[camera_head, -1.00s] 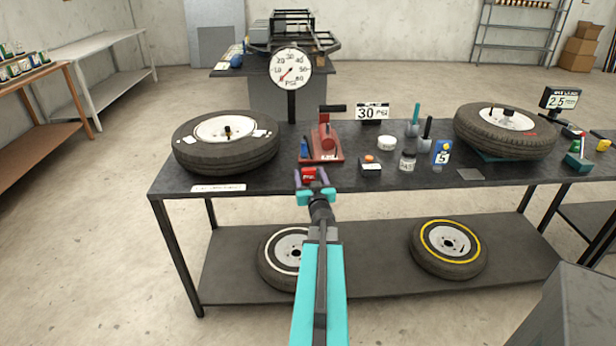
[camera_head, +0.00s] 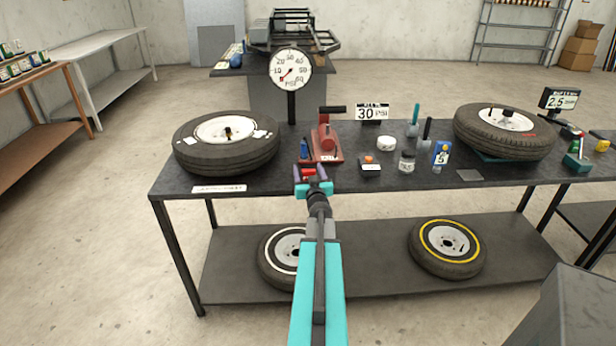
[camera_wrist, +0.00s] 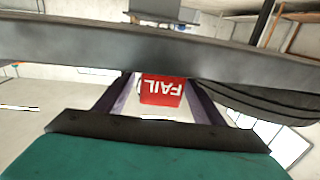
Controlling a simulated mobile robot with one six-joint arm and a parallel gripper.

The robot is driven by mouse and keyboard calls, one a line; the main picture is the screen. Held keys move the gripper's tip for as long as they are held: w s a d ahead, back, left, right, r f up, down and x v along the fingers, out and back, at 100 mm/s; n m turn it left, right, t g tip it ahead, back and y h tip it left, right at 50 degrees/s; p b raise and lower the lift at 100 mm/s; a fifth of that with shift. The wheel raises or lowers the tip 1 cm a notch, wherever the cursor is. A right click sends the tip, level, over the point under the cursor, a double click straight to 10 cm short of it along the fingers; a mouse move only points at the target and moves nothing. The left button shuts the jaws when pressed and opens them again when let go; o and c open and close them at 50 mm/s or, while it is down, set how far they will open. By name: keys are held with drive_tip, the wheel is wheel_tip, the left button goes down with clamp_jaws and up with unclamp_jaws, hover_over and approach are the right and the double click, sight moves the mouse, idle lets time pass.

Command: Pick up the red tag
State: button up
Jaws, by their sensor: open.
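The red tag (camera_wrist: 162,90), marked "FAIL" in white and upside down in the wrist view, shows between my two fingers. In the head view the red tag (camera_head: 308,172) is at the front edge of the dark workbench (camera_head: 400,188), in front of the red tool. My gripper (camera_head: 309,177) is open, with one finger on each side of the tag. In the wrist view my gripper (camera_wrist: 158,97) shows gaps beside the tag, and I cannot tell whether a finger touches it.
A red tool (camera_head: 325,138) with a black handle stands just behind the tag. A tyre (camera_head: 225,158) lies to the left and another (camera_head: 505,140) to the right. Small jars and cards stand right of the red tool. A gauge (camera_head: 290,72) rises behind.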

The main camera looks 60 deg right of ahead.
drive_tip(key=shift+x, duration=0.9)
drive_tip(key=c, duration=1.1)
drive_tip(key=shift+r, duration=0.1)
